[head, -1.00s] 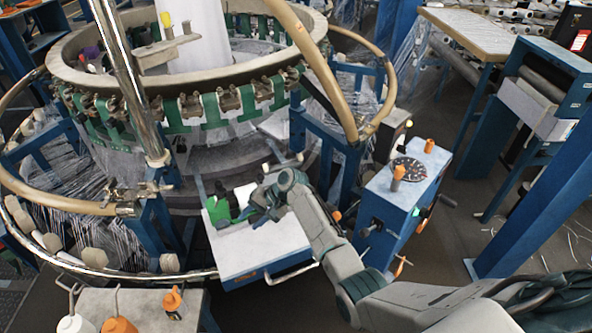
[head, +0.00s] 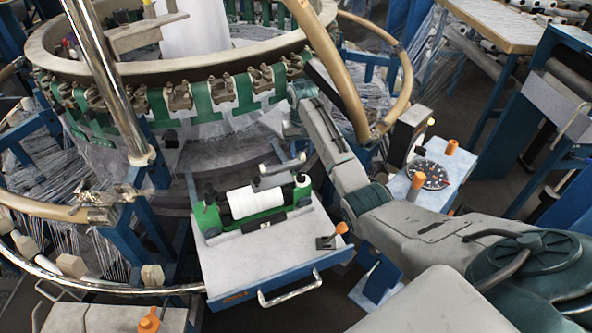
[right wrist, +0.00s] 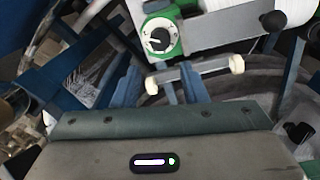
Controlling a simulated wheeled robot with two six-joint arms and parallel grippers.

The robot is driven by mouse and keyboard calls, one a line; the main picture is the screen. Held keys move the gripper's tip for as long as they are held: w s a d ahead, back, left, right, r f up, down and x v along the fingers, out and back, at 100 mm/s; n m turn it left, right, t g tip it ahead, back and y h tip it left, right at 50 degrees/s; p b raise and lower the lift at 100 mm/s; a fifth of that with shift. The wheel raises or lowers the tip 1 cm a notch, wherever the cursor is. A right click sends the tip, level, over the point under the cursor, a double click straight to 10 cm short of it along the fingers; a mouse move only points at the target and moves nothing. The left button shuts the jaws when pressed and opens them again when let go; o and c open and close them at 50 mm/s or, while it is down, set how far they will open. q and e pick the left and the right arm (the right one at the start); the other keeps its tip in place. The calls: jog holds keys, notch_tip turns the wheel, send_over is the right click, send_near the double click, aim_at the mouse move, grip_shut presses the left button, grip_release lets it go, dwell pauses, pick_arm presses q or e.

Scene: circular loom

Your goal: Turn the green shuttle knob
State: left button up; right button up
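The green shuttle (head: 212,217) carries a white roll (head: 255,200) and sits on a white-topped tray (head: 245,265) in front of the loom. In the right wrist view, a round knob with a black pointer on a white dial (right wrist: 159,38) is on the green end of the shuttle. My right gripper (right wrist: 160,85) shows two blue fingers spread apart, with nothing held between them. They point towards the knob and are apart from it. In the head view, the right hand is partly hidden behind its own arm. My left gripper is out of view.
A bar with white ends (right wrist: 195,72) lies close to my right fingers. A small lever with an orange knob (head: 335,235) stands on the tray's right corner. A blue control cabinet with a dial (head: 428,174) is to the right. A tan hoop (head: 335,75) arches close behind my arm.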

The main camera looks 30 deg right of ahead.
aim_at(301, 174)
notch_tip(301, 174, down, 9)
jog(key=shift+r+p, duration=0.15)
jog(key=shift+p, duration=0.7)
jog(key=shift+f, duration=0.65)
jog(key=c, duration=0.7)
